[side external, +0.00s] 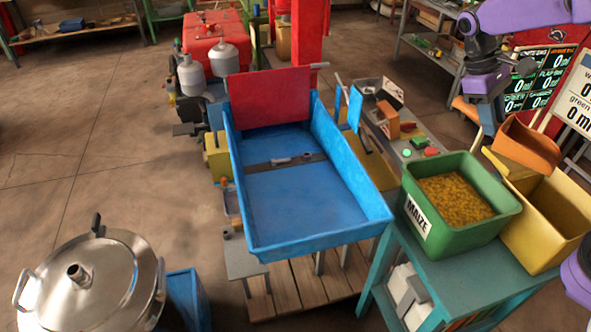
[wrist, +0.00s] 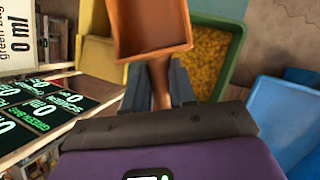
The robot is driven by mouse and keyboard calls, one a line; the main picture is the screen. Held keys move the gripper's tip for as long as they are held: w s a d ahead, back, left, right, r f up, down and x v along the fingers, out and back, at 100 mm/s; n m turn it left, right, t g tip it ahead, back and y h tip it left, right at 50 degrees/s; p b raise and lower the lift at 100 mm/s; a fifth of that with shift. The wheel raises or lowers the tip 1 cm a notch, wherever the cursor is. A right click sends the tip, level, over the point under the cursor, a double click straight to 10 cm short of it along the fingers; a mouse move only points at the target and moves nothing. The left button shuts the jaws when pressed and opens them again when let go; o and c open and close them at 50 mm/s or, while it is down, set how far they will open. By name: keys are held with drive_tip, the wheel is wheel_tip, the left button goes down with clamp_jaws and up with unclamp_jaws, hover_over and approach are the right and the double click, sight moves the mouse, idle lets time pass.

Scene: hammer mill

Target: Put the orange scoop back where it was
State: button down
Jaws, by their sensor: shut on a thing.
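The orange scoop (side external: 527,147) is up in the air, in front of the back part of the yellow bin (side external: 555,220) in the side view. My gripper (side external: 489,118) is shut on its handle. In the wrist view, the brown-orange handle (wrist: 160,85) sits between the two grey fingers of my gripper (wrist: 161,88), and the scoop's pan (wrist: 150,28) extends away from me past the top edge. The pan looks empty in the wrist view. The green tub (side external: 415,205), labelled MAIZE, holds yellow grain and stands left of the yellow bin.
Both containers stand on a teal table (side external: 425,262). A large blue hopper tray (side external: 330,228) is to the left, also seen in the wrist view (wrist: 285,105). Display boards (side external: 535,85) stand behind my gripper. A steel pot (side external: 100,290) is at lower left.

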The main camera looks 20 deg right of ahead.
idle(0.3)
drive_tip(key=s+a+f+m+y, duration=0.3)
drive_tip(key=s+f+m+y, duration=0.1)
drive_tip(key=s+f+m, duration=0.4)
drive_tip(key=s+a+f+m+y, duration=0.45)
drive_tip(key=s+m, duration=0.35)
drive_tip(key=m, duration=0.2)
drive_tip(key=s+d+f+m+t, duration=0.1)
drive_tip(key=s+d+f+m, duration=0.1)
drive_tip(key=f+m, duration=0.2)
drive_tip(key=s+d+f+m+t, duration=0.2)
drive_tip(key=s+d+f+m, duration=0.1)
drive_tip(key=f+m, duration=0.1)
drive_tip(key=s+d+f+m+t, duration=0.2)
drive_tip(key=f+m, duration=0.1)
drive_tip(key=f, duration=0.1)
drive_tip(key=shift+s+d+f+m+y, duration=0.1)
drive_tip(key=shift+s+d+m+y, duration=0.1)
drive_tip(key=shift+d+m+y, duration=0.2)
drive_tip(key=s+d+f+m+t+h, duration=0.1)
drive_tip(key=s+d+f+m+t, duration=0.1)
drive_tip(key=d+m, duration=0.3)
drive_tip(key=shift+d+f+m+t+h, duration=0.3)
drive_tip(key=shift+d+f+m+h, duration=0.1)
drive_tip(key=shift+f+m, duration=0.35)
